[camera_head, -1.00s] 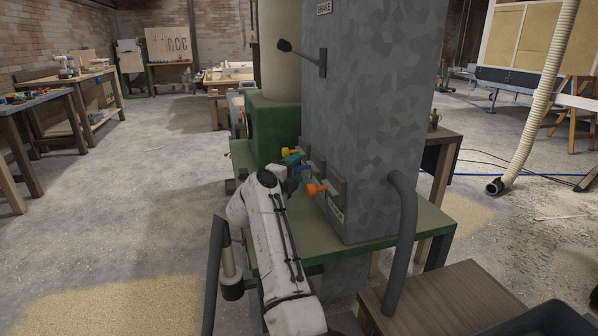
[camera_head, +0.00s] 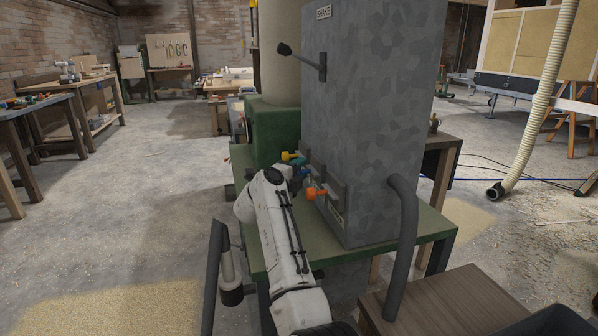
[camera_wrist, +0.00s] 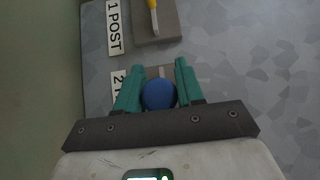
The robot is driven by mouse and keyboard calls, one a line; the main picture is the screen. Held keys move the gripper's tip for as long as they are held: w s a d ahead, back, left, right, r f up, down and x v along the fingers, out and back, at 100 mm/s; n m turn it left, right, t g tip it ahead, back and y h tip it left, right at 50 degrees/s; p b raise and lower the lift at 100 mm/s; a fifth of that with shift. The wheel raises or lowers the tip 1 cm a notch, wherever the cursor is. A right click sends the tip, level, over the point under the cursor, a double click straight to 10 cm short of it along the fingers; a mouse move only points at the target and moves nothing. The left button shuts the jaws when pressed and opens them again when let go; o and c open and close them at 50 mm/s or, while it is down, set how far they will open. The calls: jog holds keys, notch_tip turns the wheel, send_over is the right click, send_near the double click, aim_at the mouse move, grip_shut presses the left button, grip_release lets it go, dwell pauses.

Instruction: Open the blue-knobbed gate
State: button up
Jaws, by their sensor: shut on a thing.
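The blue knob (camera_wrist: 159,95) sits between the two green fingers of my gripper (camera_wrist: 160,75) in the wrist view. My gripper is shut on it. In the head view my gripper (camera_head: 298,168) is at the lower left side of the tall grey cabinet (camera_head: 365,120), and the blue knob is mostly hidden by it. The gate behind the knob is largely covered in the wrist view, beside a partly hidden label starting with 2 (camera_wrist: 119,84).
A yellow knob (camera_head: 290,156) is just beyond my gripper, and an orange knob (camera_head: 316,193) is just nearer. A black-knobbed lever (camera_head: 303,60) sticks out higher up. A grey hose (camera_head: 403,245) and green table (camera_head: 415,228) are at right. Floor on the left is open.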

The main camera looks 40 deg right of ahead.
grip_shut()
jog(key=w+a, duration=0.1)
jog(key=w+a+p, duration=0.1)
jog(key=a, duration=0.3)
jog(key=shift+w+f, duration=0.1)
jog(key=shift+w, duration=0.3)
jog(key=o, duration=0.8)
grip_release()
jog(key=shift+a, duration=0.15)
jog(key=p+v, duration=0.3)
jog(key=v, duration=0.7)
jog(key=shift+s+a, duration=0.15)
jog(key=shift+a, duration=0.15)
